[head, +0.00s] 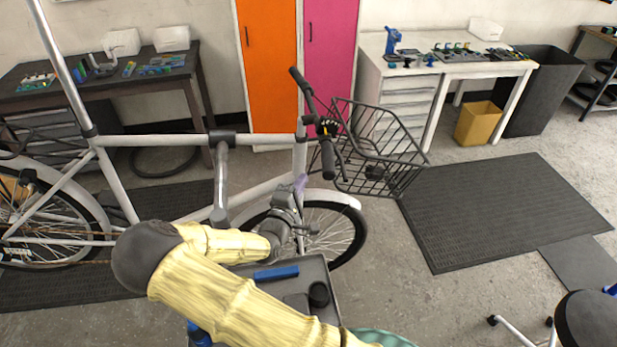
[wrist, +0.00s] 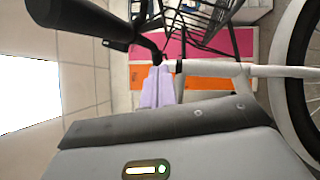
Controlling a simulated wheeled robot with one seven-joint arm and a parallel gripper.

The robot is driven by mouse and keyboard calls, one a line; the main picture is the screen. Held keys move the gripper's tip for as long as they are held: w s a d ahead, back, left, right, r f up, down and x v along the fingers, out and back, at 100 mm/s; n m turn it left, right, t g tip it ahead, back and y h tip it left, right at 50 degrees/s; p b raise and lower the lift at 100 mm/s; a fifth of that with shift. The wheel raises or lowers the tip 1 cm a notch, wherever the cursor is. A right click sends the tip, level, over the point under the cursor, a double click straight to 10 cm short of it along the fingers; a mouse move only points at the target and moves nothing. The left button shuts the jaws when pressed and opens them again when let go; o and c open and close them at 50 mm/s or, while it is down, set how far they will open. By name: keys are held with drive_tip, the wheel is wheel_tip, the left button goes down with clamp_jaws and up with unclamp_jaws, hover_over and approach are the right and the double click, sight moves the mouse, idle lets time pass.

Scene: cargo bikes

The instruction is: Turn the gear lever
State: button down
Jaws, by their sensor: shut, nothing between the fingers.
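A white bicycle (head: 265,190) stands side-on, held at its frame by a grey stand (head: 221,180). Its handlebar (head: 335,155) has black grips, with a small yellow and black part (head: 328,128) near the middle. I cannot make out the gear lever for sure. In the wrist view a black grip (wrist: 75,18) is large at the upper left, with a small dark lever-like part (wrist: 118,45) at its inner end. My gripper (head: 301,182) has pale purple fingers, shut and empty, near the head tube and below the handlebar; the fingers also show in the wrist view (wrist: 157,86).
A black wire basket (head: 385,165) sits ahead of the handlebar. A grey tray (head: 315,270) with a blue item (head: 276,273) is below my arm. Workbenches and orange and pink lockers (head: 268,70) line the wall.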

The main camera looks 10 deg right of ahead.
drive_tip(key=b+v, duration=0.1)
drive_tip(key=v, duration=0.3)
drive_tip(key=shift+s+a, duration=0.2)
drive_tip(key=shift+s, duration=0.1)
drive_tip(key=s+d+f+m+g+y, duration=0.4)
drive_tip(key=f+m+g+y, duration=0.2)
drive_tip(key=m+g+y, duration=0.15)
drive_tip(key=s+d+r+m+g+y, duration=0.1)
drive_tip(key=s+r+m+g, duration=0.1)
drive_tip(key=s+r, duration=0.3)
drive_tip(key=s+d+r+m+g+y, duration=0.1)
drive_tip(key=s+r+m+g+y, duration=0.1)
drive_tip(key=s, duration=0.8)
wheel_tip(320, 180, up, 3)
drive_tip(key=shift+s+d+f+m+g, duration=0.1)
drive_tip(key=shift+s+d+m+g, duration=0.25)
drive_tip(key=shift+m+g, duration=0.3)
